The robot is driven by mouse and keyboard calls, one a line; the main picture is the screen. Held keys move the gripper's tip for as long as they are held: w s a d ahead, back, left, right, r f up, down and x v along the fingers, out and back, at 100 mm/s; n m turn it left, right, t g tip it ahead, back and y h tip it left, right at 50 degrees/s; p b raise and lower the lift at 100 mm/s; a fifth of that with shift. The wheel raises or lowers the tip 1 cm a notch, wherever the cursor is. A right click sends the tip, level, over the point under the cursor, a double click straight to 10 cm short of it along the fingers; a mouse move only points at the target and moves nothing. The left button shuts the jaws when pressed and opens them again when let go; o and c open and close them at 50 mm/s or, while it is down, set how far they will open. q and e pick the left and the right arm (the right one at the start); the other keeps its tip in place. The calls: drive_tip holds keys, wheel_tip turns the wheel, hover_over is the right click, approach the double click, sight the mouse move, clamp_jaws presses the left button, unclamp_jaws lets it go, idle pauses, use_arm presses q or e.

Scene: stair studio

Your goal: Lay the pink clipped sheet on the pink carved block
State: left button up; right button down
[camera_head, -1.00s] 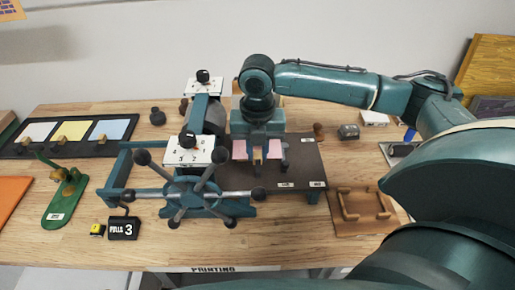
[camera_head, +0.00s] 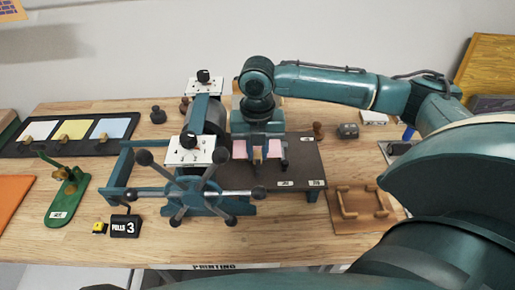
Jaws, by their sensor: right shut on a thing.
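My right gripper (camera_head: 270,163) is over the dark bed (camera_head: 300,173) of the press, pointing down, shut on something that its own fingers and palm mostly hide. Pink surface (camera_head: 275,148) shows between and beside the fingers, low over the bed. I cannot tell how much of this pink is the clipped sheet and how much is the carved block, or whether the two touch. My left gripper is not in view.
The press roller (camera_head: 208,113) and its spoked wheel (camera_head: 198,190) stand just left of the gripper. A rack (camera_head: 75,144) with white, yellow and blue sheets lies at the left. A wooden corner frame (camera_head: 362,207) lies at the right. A counter (camera_head: 125,226) reads 3.

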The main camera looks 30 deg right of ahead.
idle(0.4)
drive_tip(key=c, duration=1.2)
unclamp_jaws()
drive_tip(key=shift+c, duration=0.2)
drive_tip(key=shift+r, duration=3.95)
